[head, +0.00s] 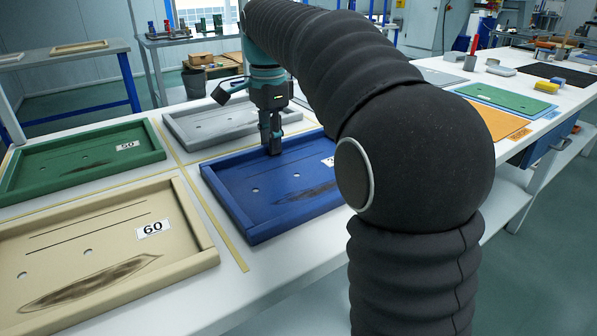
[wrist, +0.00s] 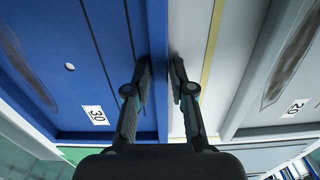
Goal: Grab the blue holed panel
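The blue holed panel (head: 262,200) lies flat on the white table in the head view, with a raised rim, round holes and a dark smear. In the wrist view, the blue panel (wrist: 72,40) fills the left side and carries a label reading 30. My gripper (head: 271,147) points down at the panel's far edge. In the wrist view, my gripper (wrist: 161,80) has one finger over the panel's inner side and one over the pale strip outside, with the rim between them. The fingers stand apart, and firm contact with the rim is not clear. My arm hides the panel's right part.
A grey panel (head: 190,117) lies just behind the blue one. A green panel (head: 60,160) and a beige panel (head: 75,238) lie to the left, past yellow tape (head: 215,222). Smaller flat pieces, including an orange one (head: 492,121), lie on the right.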

